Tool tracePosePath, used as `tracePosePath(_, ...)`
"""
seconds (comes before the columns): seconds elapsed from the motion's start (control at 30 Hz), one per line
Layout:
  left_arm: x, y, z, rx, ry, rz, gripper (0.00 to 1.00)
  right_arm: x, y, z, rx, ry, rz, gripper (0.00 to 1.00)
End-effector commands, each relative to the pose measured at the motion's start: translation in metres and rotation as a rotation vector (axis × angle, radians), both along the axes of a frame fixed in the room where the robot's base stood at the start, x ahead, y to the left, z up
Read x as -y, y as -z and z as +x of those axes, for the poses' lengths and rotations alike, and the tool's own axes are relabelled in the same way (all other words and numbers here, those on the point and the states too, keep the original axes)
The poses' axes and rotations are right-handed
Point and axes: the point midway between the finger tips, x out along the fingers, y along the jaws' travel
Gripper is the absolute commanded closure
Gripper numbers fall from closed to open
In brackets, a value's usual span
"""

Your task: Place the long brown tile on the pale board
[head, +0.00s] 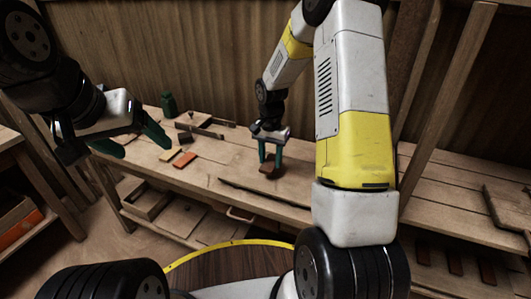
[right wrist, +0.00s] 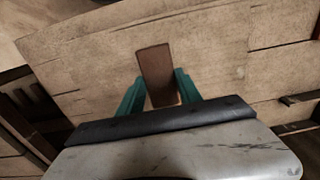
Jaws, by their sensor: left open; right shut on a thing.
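My right gripper (head: 270,158) is shut on a long brown tile (head: 267,169), low over the middle of the workbench. In the right wrist view the tile (right wrist: 157,72) sits between the green fingertips (right wrist: 160,92) and sticks out past them. I cannot tell whether it touches the wood beneath. My left gripper (head: 136,143) is open and empty, in the air at the left, in front of the bench. A pale board (head: 198,119) with a small dark knob lies towards the back left of the bench, with dark strips along its edge.
On the workbench (head: 420,180) lie a yellowish tile (head: 170,154), an orange tile (head: 184,160) and a dark block (head: 185,137). A green bottle (head: 168,104) stands at the back left. A dark thin strip (head: 262,192) runs along the front edge. Another board (head: 505,208) lies far right.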

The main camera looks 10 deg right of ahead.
Motion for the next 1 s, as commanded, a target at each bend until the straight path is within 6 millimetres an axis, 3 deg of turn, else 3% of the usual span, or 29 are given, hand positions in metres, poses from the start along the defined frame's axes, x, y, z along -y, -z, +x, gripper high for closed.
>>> tracePosePath(0.23, 0.000, 0.000, 0.000, 0.000, 0.000, 0.000, 0.24, 0.014, 0.006, 0.007, -0.002, -0.001, 0.001, 1.00)
tracePosePath(0.5, 0.000, 0.000, 0.000, 0.000, 0.000, 0.000, 0.24, 0.013, 0.037, 0.007, -0.001, -0.001, 0.001, 1.00)
tracePosePath(0.83, 0.000, 0.000, 0.000, 0.000, 0.000, 0.000, 0.24, 0.013, 0.040, 0.007, -0.001, -0.001, 0.001, 1.00)
tracePosePath(0.87, 0.000, 0.000, 0.000, 0.000, 0.000, 0.000, 0.24, 0.013, 0.040, 0.007, -0.001, -0.001, 0.001, 0.55)
tracePosePath(0.93, 0.000, 0.000, 0.000, 0.000, 0.000, 0.000, 0.24, 0.013, 0.039, 0.007, -0.001, -0.001, 0.001, 0.41)
tracePosePath(1.0, 0.000, 0.000, 0.000, 0.000, 0.000, 0.000, 0.24, 0.013, 0.039, 0.007, -0.001, -0.001, 0.001, 0.37)
